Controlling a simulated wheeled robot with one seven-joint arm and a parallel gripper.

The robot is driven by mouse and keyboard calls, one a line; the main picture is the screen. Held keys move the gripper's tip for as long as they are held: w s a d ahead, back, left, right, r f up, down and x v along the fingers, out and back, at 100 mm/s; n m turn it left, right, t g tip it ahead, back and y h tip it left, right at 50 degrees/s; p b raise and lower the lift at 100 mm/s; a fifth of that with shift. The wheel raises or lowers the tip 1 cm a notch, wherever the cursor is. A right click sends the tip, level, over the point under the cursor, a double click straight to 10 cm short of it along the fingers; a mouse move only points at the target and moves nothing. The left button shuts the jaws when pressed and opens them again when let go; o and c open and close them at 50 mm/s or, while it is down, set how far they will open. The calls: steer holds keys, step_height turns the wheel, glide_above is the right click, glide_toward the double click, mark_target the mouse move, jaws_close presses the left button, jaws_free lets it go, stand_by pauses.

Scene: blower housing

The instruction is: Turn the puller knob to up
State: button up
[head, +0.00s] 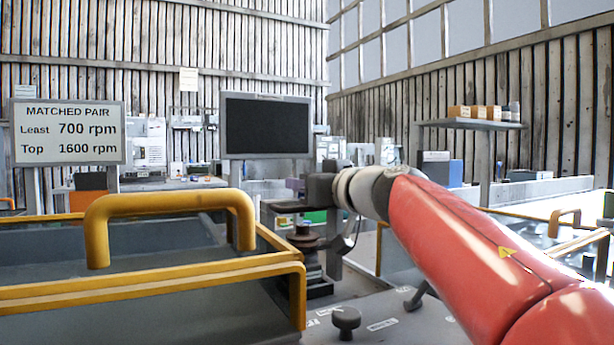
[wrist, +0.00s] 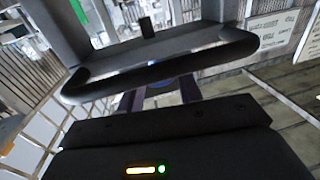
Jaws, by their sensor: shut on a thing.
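A dark knob (head: 346,319) stands on the grey panel at the bottom centre of the head view. White labels lie beside it, too small to read, so I cannot tell its setting or whether it is the puller knob. My gripper (head: 291,190) is above and beyond that knob, apart from it, over a dark round pulley-like part (head: 303,237) on an upright stand. In the wrist view my gripper (wrist: 160,98) is shut on a dark framed part (wrist: 165,72) with a rounded bar, which hides the fingertips. The exact grip point is hidden.
Yellow-railed bins (head: 190,275) fill the left, one handle (head: 170,205) rising high near my gripper. A small dark lever (head: 415,298) stands right of the knob under my arm. A "MATCHED PAIR" sign (head: 68,132) and a dark screen (head: 266,127) stand behind.

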steer(key=n+g+y+p, duration=0.1)
steer(key=n+y+p, duration=0.1)
steer(key=shift+w+d+r+g+p, duration=0.2)
steer(key=shift+r+g+p, duration=0.1)
steer(key=shift+g, duration=0.1)
steer(key=n+g+y, duration=0.2)
steer(key=g+y, duration=0.1)
steer(key=shift+w+d+f+n, duration=0.1)
steer(key=shift+w+f+n, duration=0.1)
steer(key=shift+f+n, duration=0.1)
steer(key=shift+n+g+y, duration=1.2)
steer(key=shift+n+g, duration=0.4)
steer(key=shift+g, duration=1)
steer(key=o, duration=1)
